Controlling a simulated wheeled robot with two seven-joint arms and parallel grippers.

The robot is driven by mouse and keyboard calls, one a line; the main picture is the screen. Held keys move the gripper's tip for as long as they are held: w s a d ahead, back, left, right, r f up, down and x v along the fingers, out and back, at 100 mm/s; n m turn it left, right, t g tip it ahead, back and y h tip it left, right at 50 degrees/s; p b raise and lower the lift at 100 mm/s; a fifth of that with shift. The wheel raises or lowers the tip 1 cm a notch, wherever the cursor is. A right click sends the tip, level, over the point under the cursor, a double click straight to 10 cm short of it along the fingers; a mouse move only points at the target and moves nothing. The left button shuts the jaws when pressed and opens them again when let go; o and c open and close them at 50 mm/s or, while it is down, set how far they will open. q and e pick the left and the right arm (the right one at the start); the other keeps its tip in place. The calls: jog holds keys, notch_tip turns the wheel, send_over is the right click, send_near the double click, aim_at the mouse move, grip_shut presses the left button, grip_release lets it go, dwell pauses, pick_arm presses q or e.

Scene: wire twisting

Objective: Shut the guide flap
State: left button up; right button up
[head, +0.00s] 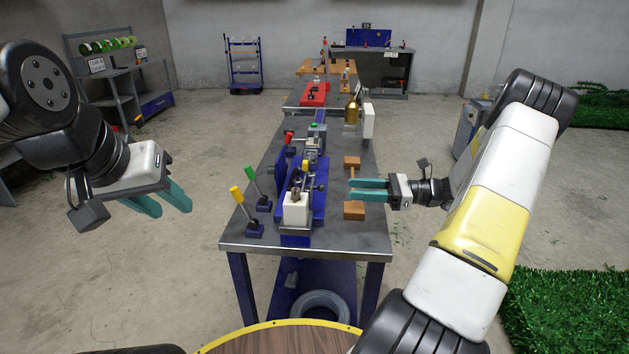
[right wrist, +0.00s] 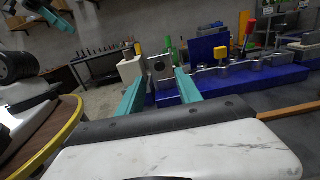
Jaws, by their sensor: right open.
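A blue wire-twisting machine (head: 318,206) stands on the metal worktable, with a white block (head: 296,211) at its near end. In the right wrist view, a grey metal plate with a round hole (right wrist: 160,67) stands upright beside the white block (right wrist: 130,68); it may be the guide flap, but I cannot tell for sure. My right gripper (head: 356,189) is open and empty, to the right of the machine and apart from it. In its wrist view, the fingertips (right wrist: 158,84) frame the plate from a distance. My left gripper (head: 170,203) is open and empty, left of the table.
A yellow-topped lever (head: 238,198) and a green-topped lever (head: 254,181) stand at the table's left edge. A brass-coloured bottle shape (head: 351,112) and a red box (head: 314,93) are farther back. The floor left of the table is clear.

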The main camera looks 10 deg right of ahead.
jog(key=x, duration=0.7)
jog(key=shift+a, duration=0.3)
grip_shut()
